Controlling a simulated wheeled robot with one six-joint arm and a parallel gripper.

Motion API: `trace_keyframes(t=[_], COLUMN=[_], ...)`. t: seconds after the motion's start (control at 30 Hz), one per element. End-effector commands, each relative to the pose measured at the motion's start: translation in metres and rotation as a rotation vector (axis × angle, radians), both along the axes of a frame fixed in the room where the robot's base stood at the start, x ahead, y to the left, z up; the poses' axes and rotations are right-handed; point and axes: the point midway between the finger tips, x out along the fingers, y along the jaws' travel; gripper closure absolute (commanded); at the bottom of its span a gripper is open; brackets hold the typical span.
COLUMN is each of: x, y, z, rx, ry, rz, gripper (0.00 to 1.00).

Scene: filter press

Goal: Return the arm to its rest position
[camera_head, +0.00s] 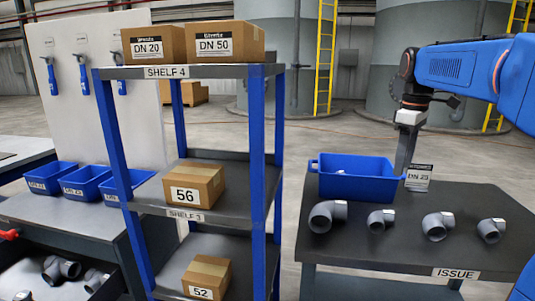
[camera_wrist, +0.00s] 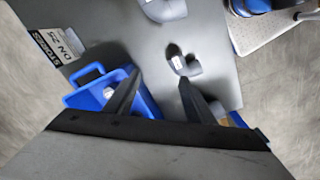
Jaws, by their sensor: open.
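My blue arm (camera_head: 460,65) reaches in from the right in the head view, over the issue table (camera_head: 360,240). My gripper (camera_head: 404,165) points down at the right end of a blue bin (camera_head: 355,180), which hides part of its lower end. In the wrist view my gripper (camera_wrist: 160,78) shows two dark fingers set apart with nothing held between them. The bin (camera_wrist: 88,98) lies beside and partly behind the left finger there. A grey fitting (camera_wrist: 108,92) shows inside it. A grey elbow (camera_wrist: 182,64) lies near the right fingertip.
Several grey elbows (camera_head: 436,226) lie along the front of the table. A shelf rack (camera_head: 262,150) with cardboard boxes (camera_head: 195,186) stands left of the table. Tanks (camera_head: 430,40) stand behind, with open floor between.

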Motion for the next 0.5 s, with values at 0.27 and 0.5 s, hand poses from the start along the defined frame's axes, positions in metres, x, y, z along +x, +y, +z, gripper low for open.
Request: trace_keyframes(t=[0.27,0.5], x=[-0.035,-0.089], y=[0.016,0.037], z=[-0.010,-0.033], rx=[-0.002,0.007], ry=[-0.044,-0.112], rz=[-0.083,-0.216], gripper=[0.51,0.51])
